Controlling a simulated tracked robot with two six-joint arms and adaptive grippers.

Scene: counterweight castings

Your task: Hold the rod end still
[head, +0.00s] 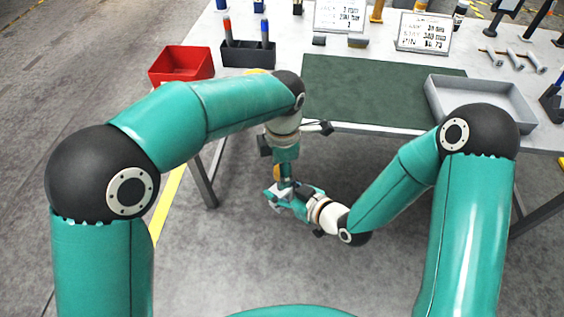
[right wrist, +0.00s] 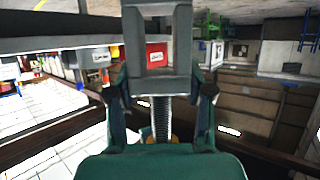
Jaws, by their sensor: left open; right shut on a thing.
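A threaded rod (right wrist: 161,118) shows in the right wrist view, running between the fingers of my right gripper (right wrist: 160,85). That gripper is shut on the rod. In the head view my right gripper (head: 282,195) is low in front of the table, reaching in from the right. My left gripper (head: 284,168) is open and points down just above it. A small orange-yellow part shows between the two grippers in the head view. The rod is mostly hidden there, and I cannot tell whether the left fingers touch it.
The table carries a dark green mat (head: 375,91), a grey tray (head: 433,100), a red bin (head: 181,65) and a black holder (head: 246,55) with pens. Sign cards (head: 424,32) and several bolts (head: 515,60) stand or lie farther back. The table's front edge is close behind my grippers.

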